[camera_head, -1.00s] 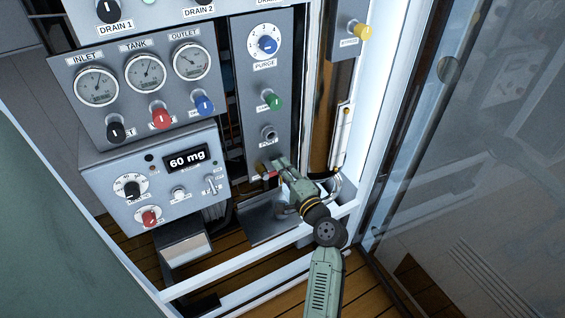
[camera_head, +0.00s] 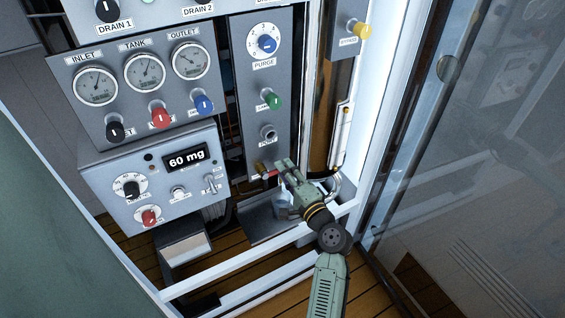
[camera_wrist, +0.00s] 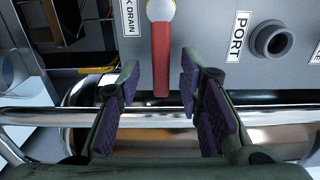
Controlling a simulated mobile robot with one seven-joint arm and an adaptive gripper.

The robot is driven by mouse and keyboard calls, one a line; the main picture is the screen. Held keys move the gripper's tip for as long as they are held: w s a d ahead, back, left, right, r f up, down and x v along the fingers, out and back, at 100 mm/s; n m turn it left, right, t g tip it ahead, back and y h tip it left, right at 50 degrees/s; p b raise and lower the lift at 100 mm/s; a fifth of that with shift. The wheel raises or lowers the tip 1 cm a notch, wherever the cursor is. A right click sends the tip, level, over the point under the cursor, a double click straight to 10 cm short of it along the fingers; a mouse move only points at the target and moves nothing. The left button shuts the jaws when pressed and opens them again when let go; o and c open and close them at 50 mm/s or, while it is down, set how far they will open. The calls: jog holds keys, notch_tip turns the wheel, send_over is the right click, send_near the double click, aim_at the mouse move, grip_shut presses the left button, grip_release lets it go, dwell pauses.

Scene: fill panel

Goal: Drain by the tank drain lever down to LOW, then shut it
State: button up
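The tank drain lever (camera_wrist: 161,55) is a red handle on a pale round pivot, beside a partly cut-off DRAIN label. In the head view the lever (camera_head: 270,174) extends to the right from its pivot, under the PORT fitting. My gripper (camera_wrist: 160,88) is open, its purple-padded fingers apart on either side of the lever's free end, with no visible grip on it. In the head view my gripper (camera_head: 283,172) is just right of the lever and partly hides the area. The TANK gauge (camera_head: 145,72) is the middle dial; its reading is too small to tell.
The PORT fitting (camera_wrist: 271,40) is close to the lever. A white rail (camera_head: 255,250) crosses low in front. A sight tube (camera_head: 342,138) stands at right, its marks unreadable. A glass door (camera_head: 470,150) is on the right.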

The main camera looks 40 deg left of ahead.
jog(key=v, duration=1)
jog(key=shift+f, duration=0.1)
